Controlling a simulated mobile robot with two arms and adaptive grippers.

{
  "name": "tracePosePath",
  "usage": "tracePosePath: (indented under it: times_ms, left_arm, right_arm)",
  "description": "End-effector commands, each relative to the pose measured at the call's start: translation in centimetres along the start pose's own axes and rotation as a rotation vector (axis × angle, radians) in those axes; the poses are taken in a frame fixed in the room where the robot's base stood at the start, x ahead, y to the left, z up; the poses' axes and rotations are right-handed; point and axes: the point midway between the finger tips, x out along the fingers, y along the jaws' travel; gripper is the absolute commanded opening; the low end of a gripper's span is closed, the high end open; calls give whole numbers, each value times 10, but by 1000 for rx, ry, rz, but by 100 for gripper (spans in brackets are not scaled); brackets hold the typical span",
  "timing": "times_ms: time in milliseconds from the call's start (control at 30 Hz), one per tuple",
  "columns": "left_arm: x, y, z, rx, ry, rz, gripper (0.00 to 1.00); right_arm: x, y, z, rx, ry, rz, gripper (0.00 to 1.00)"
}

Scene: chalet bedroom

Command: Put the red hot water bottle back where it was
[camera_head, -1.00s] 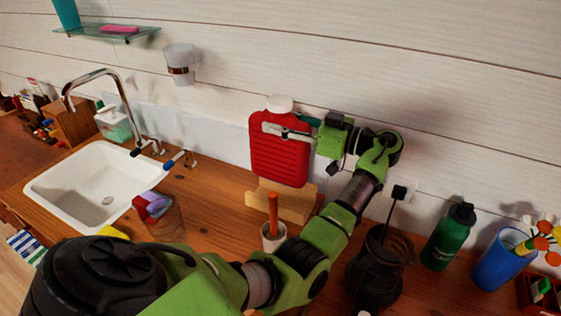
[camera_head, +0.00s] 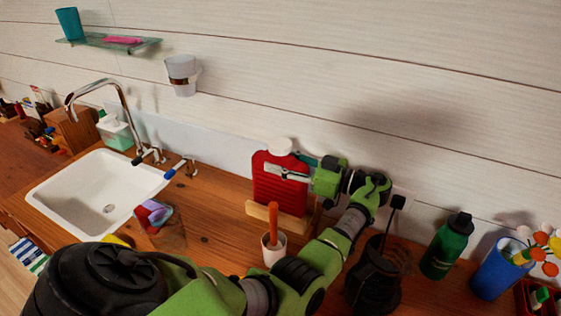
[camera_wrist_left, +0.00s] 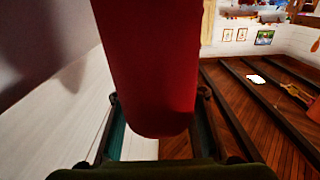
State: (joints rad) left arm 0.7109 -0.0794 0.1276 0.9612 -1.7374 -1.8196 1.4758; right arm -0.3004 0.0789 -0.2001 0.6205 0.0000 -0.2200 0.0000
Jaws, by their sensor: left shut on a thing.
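The red hot water bottle (camera_head: 279,190), with a white cap (camera_head: 279,146), is upright near the back wall. Its lower edge is at the wooden stand (camera_head: 284,222), behind the stand's front rail; I cannot tell whether it bears on the stand. My left gripper (camera_head: 288,173) is shut on the bottle's upper part from the right. In the left wrist view the red bottle (camera_wrist_left: 152,65) lies between the two fingers and fills the middle. My right gripper is not in view.
A white cup with an orange handle (camera_head: 273,240) stands just in front of the stand. A glass (camera_head: 164,232) and a sink (camera_head: 95,190) are left. A green bottle (camera_head: 447,246) and a blue cup (camera_head: 500,268) stand right. Bare counter lies between glass and stand.

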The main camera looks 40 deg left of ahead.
Motion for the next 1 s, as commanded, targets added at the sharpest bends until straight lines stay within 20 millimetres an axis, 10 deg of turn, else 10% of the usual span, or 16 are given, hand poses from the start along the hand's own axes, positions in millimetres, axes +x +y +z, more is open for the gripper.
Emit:
tracePosePath:
  times_ms: [100, 133, 200, 733, 1000]
  left_arm:
    - [0, 0, 0, -5, 4, 0, 0]
    - [0, 0, 2, -1, 0, 0, 41]
    - [0, 0, 1, 0, 0, 0, 55]
    - [0, 0, -1, 3, 0, 1, 55]
    - [-49, 2, 7, -5, 0, 3, 55]
  right_arm:
    - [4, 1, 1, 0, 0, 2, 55]
    - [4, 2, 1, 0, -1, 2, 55]
    - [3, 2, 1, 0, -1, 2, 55]
    - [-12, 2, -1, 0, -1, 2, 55]
    - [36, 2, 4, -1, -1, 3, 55]
